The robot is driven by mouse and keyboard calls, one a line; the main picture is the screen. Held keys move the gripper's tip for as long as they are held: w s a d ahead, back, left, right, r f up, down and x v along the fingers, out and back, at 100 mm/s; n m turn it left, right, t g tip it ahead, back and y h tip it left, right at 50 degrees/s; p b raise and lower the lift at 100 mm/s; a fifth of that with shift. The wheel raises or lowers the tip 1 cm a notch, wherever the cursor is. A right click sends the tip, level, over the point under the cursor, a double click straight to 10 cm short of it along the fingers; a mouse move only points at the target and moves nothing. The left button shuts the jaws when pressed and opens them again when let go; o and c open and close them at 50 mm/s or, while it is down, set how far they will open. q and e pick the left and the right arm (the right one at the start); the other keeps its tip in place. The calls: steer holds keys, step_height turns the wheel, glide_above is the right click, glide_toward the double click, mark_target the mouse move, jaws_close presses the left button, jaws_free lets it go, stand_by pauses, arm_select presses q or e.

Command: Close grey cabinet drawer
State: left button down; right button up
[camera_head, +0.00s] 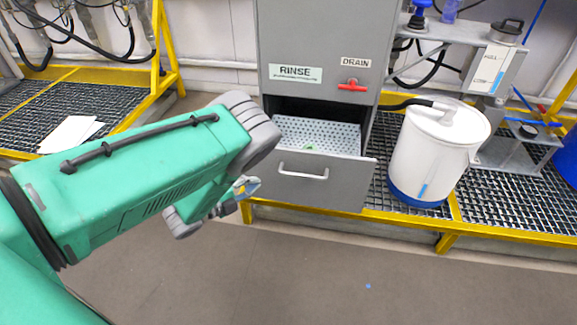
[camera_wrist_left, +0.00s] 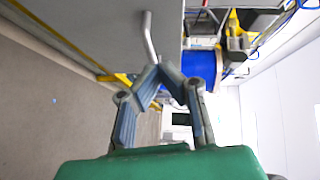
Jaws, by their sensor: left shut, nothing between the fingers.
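The grey cabinet (camera_head: 318,50) stands at the centre of the head view. Its drawer (camera_head: 270,188) is pulled out, and a perforated light tray (camera_head: 318,133) shows inside. The drawer front has a silver bar handle (camera_head: 303,172). My left gripper (camera_head: 247,186) is in front of the drawer's left end, left of the handle, partly hidden by my green arm. In the left wrist view, its fingers (camera_wrist_left: 160,75) meet at the tips with nothing between them. The handle (camera_wrist_left: 149,38) is just beyond the fingertips there; contact cannot be told. My right gripper does not show.
A white drum (camera_head: 435,150) with a blue base stands right of the drawer on a grating with a yellow edge (camera_head: 400,219). A red valve handle (camera_head: 352,85) sits above the drawer opening. The floor (camera_head: 330,280) in front is clear.

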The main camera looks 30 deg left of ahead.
arm_select(q)
steer(key=d+r+m+h, duration=0.1)
steer(key=d+m+h, duration=0.1)
steer(key=m+h, duration=0.1)
steer(key=b, duration=0.4)
glide_toward(300, 153)
steer(key=x, duration=0.4)
steer(key=d+x, duration=0.1)
steer(key=x, duration=0.1)
steer(key=shift+s+d+f, duration=0.15)
steer(key=shift+s+f, duration=0.05)
steer(key=shift+w+r, duration=0.15)
steer(key=shift+w, duration=0.5)
steer(key=shift+w+a, duration=0.1)
steer(key=shift+a, duration=0.1)
